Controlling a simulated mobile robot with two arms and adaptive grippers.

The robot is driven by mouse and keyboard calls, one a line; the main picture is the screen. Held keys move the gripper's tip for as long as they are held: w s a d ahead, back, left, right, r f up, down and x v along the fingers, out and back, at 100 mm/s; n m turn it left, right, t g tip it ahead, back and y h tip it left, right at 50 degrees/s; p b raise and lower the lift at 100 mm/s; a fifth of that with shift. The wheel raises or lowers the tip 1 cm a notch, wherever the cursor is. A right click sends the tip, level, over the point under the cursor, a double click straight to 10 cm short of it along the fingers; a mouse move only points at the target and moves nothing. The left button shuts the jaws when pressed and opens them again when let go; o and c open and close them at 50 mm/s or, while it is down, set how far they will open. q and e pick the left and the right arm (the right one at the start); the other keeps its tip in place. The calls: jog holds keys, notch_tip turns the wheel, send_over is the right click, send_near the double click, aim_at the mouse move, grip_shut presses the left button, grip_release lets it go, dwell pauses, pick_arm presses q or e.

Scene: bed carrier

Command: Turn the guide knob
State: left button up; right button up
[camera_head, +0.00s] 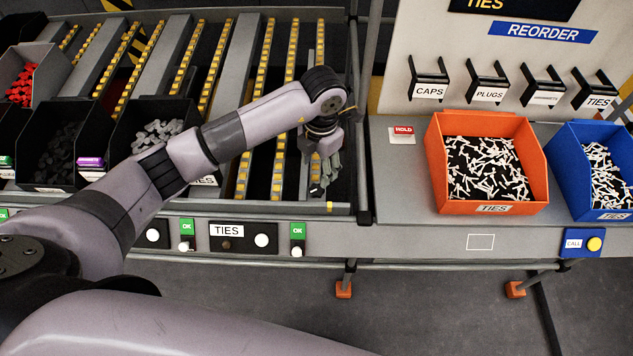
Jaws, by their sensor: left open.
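My left arm reaches from the left across the sloped roller rack to its rightmost lane. My left gripper (328,172) is open, pointing down over that lane near its front end. A thin grey guide rail (311,70) runs along the lane, partly hidden behind my wrist. I cannot make out the guide knob clearly; my gripper and wrist cover part of this area. I cannot tell whether the fingers touch anything. My right gripper is not in view.
Black bins with grey parts (158,132) and dark parts (62,145) stand at the left. A rack post (363,120) rises close right of my gripper. An orange bin (437,165) and a blue bin (565,160) of ties stand on the right bench.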

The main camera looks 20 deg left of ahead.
aim_at(316, 189)
pick_arm(q)
notch_tip(316, 189, down, 10)
jog(key=shift+w+a+r+p, duration=0.1)
jog(key=shift+a+r+p, duration=0.1)
jog(key=shift+p, duration=0.6)
jog(key=shift+c, duration=0.2)
jog(key=shift+c, duration=1.3)
jog(key=c, duration=0.8)
